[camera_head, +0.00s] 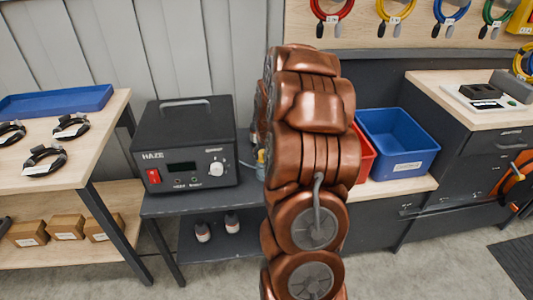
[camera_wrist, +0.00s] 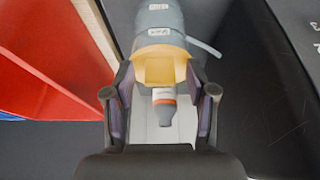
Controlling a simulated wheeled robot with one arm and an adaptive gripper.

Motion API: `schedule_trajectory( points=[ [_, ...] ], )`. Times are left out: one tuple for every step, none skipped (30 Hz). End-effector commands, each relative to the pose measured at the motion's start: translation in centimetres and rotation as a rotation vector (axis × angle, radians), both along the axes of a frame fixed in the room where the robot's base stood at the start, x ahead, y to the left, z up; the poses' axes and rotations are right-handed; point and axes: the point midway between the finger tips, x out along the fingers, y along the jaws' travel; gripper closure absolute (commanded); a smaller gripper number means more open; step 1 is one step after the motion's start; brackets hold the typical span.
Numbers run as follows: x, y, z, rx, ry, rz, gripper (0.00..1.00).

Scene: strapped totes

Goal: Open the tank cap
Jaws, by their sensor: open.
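The haze machine (camera_head: 185,145) is a black box with a red switch, a grey knob and a top handle, standing on a dark stand. In the wrist view a grey tank (camera_wrist: 160,20) with pale labels is at the top, with a yellow cap (camera_wrist: 160,66) on its near end. My gripper (camera_wrist: 160,93) is open, with one finger on each side below the cap. I cannot tell whether either finger touches it. In the head view my arm hides the gripper and most of the tank; only a small yellow and bluish part (camera_head: 261,160) shows.
A red bin (camera_wrist: 45,55) is close at the left in the wrist view. A blue bin (camera_head: 397,145) stands to the right of my arm. Small bottles (camera_head: 217,227) stand on the lower shelf. A left table (camera_head: 80,160) holds coiled cables and a blue tray (camera_head: 55,101).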

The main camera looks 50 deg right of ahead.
Motion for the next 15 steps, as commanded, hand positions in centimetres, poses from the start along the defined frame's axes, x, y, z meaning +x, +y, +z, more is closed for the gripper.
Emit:
schedule_trajectory(
  points=[
    [0.0,0.0,0.01,0.0,0.0,0.0,0.44],
    [0.0,0.01,0.01,0.0,0.0,0.0,0.44],
    [0.0,0.01,0.01,0.0,0.0,0.0,0.46],
    [0.0,0.01,0.01,0.0,0.0,0.0,0.49],
    [0.01,0.0,0.03,0.0,0.0,0.0,0.52],
    [0.0,0.01,0.02,0.0,0.0,0.0,0.56],
    [0.0,0.01,0.02,0.0,0.0,0.0,0.59],
    [0.01,0.01,0.02,0.0,0.0,0.0,0.62],
    [0.0,0.01,0.02,0.0,0.0,0.0,0.67],
    [0.0,0.01,0.02,0.0,0.0,0.0,0.7],
    [0.01,0.0,0.04,0.0,0.0,0.0,0.73],
    [0.01,0.0,0.04,-0.001,-0.001,0.0,0.77],
    [0.01,0.0,0.04,-0.001,-0.001,0.0,0.8],
    [0.01,0.0,0.04,-0.001,-0.001,0.0,0.83],
    [0.01,0.0,0.04,-0.001,-0.001,0.0,0.88]
  ],
)
